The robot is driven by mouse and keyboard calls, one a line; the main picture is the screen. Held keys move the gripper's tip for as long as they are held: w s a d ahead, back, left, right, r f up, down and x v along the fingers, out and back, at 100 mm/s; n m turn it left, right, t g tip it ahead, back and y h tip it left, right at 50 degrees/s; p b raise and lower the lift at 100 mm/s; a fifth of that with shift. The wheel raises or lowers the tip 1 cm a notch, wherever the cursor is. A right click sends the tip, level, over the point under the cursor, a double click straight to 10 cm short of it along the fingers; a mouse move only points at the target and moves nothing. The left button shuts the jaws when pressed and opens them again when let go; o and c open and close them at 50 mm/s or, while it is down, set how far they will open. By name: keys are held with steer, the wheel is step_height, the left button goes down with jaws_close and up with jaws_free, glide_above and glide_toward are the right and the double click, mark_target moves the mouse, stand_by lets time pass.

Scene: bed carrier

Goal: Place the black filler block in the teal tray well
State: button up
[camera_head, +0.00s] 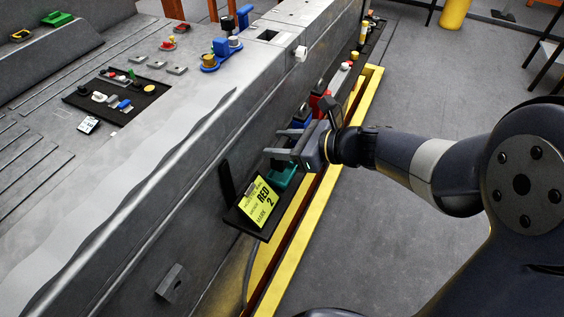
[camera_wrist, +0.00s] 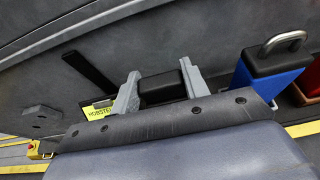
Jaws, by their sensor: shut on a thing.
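My gripper (camera_head: 279,146) is beside the grey machine's side, above the narrow ledge. It is shut on the black filler block (camera_wrist: 162,86), which sits between its two grey fingers in the wrist view. The teal tray (camera_head: 286,178) shows in the head view just below the fingers, partly covered by them. The block looks above the tray, but I cannot tell the gap. The tray's well is hidden in both views.
A blue block with a metal handle (camera_wrist: 268,82) stands right of the gripper in the wrist view. A yellow rail (camera_head: 290,241) runs along the machine's foot. Open floor lies right.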

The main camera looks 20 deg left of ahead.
steer(key=shift+f+b, duration=0.55)
steer(key=shift+f, duration=1.6)
steer(key=shift+f, duration=0.25)
steer(key=o, duration=1)
steer(key=shift+r, duration=0.1)
steer(key=shift+r, duration=0.15)
steer(key=shift+d+r, duration=0.15)
steer(key=shift+d, duration=0.05)
steer(key=p+v, duration=0.1)
steer(key=v, duration=1)
steer(key=shift+d+p, duration=0.3)
steer(key=shift+p, duration=0.05)
